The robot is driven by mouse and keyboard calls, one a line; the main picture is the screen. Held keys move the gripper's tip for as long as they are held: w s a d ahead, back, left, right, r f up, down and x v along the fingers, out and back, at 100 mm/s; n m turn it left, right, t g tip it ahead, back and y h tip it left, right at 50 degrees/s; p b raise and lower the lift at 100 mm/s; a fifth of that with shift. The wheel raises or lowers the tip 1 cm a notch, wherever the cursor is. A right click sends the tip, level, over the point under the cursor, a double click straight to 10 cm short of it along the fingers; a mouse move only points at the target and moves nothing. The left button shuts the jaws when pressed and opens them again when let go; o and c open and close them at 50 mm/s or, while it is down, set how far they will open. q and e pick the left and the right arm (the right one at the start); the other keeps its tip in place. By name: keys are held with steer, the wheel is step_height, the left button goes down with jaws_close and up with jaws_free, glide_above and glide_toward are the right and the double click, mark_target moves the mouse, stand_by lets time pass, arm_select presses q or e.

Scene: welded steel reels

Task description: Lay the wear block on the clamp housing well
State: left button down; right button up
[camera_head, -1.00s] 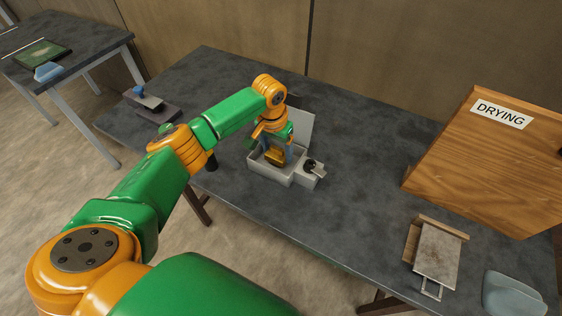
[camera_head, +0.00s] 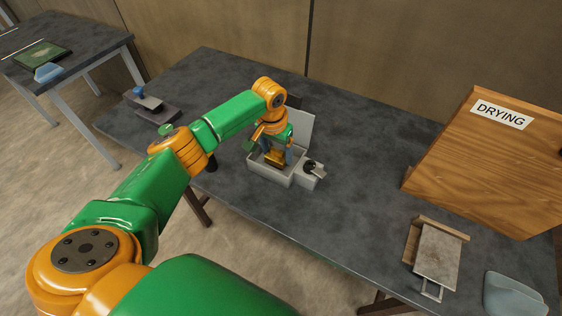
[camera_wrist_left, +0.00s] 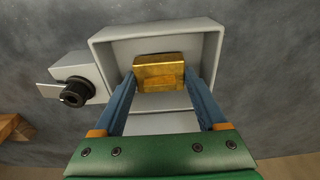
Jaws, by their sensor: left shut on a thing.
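The wear block, a brass-coloured block (camera_head: 275,160), is between the blue fingers of my left gripper (camera_head: 277,157). The left wrist view shows the block (camera_wrist_left: 159,75) gripped between the two fingertips (camera_wrist_left: 161,82). The clamp housing is a light grey open-topped box (camera_head: 270,177) with a raised plate at its back. The block is over or inside the housing's well; the wrist view shows the box rim (camera_wrist_left: 150,33) around it. Whether the block touches the well floor cannot be told. My right gripper is not in view.
A grey side piece with a black knob (camera_head: 311,166) adjoins the box. A dark fixture (camera_head: 152,108) is at the table's left. A wooden board marked DRYING (camera_head: 490,165) and a metal plate with a handle (camera_head: 438,255) are at right. The middle table top is clear.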

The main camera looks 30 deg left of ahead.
arm_select(q)
steer(key=shift+f, duration=0.7)
stand_by(1.0)
jaws_free()
steer(key=shift+s, duration=0.1)
step_height(320, 180, up, 6)
steer(key=p, duration=0.7)
steer(key=shift+r, duration=0.1)
stand_by(0.5)
